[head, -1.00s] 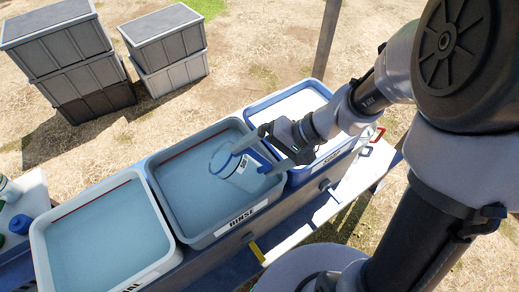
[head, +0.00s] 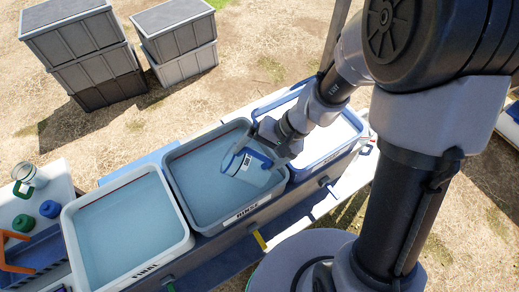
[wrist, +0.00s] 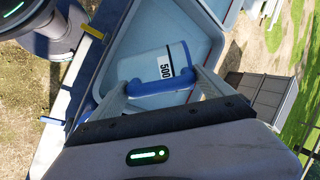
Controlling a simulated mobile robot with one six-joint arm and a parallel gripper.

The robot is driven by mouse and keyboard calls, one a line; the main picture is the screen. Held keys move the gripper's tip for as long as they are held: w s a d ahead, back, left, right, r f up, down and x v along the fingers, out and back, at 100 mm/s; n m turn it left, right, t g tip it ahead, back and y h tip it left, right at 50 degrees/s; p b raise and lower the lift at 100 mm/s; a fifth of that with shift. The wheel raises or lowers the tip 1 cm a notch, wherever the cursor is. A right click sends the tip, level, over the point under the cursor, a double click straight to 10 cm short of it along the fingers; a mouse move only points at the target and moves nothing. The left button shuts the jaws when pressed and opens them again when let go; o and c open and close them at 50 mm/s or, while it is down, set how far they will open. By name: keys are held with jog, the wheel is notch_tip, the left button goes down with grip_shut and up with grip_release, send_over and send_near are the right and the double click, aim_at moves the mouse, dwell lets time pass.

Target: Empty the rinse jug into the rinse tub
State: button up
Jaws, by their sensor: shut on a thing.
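The rinse jug (head: 238,161) is clear, with blue trim and a blue handle, and is tilted over the rinse tub. My gripper (head: 268,150) is shut on the jug at its handle side. The wrist view shows the jug (wrist: 150,64) with a dark "500" mark and its blue handle (wrist: 162,87) between my fingers. I cannot tell whether liquid is in it or flowing. The rinse tub (head: 180,192) is grey, labelled RINSE, and holds bluish water. Its wall also shows in the wrist view (wrist: 207,22).
A pale tub labelled FINAL (head: 70,235) stands left of the rinse tub, and a blue-rimmed tub (head: 350,112) stands right of it. A clear jug with a green handle (head: 27,177) and several small bottles are at the far left. Stacked grey crates (head: 80,45) stand behind on dry grass.

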aim_at(246, 147)
jog(key=shift+w+a+r+g+h+p, duration=0.2)
jog(key=shift+a+r+h+p, duration=0.45)
jog(key=shift+p, duration=2.5)
jog(key=shift+w+a+r+g+h+p, duration=0.2)
jog(key=shift+a+r+h+p, duration=0.45)
jog(key=shift+p, duration=2.5)
jog(key=shift+a+h+p, duration=0.1)
jog(key=shift+h+p, duration=0.2)
jog(key=shift+p, duration=0.8)
jog(key=shift+r+p, duration=0.1)
jog(key=shift+p, duration=0.3)
jog(key=a+h+p, duration=0.1)
jog(key=p, duration=0.6)
jog(key=a+r+h+p, duration=0.1)
jog(key=p, duration=0.6)
jog(key=shift+w+r+g, duration=0.15)
jog(key=shift+w+g, duration=0.15)
jog(key=shift+w, duration=0.1)
jog(key=p, duration=0.4)
jog(key=shift+s+a+r+p, duration=0.1)
jog(key=shift+a+p, duration=0.05)
jog(key=shift+p, duration=0.15)
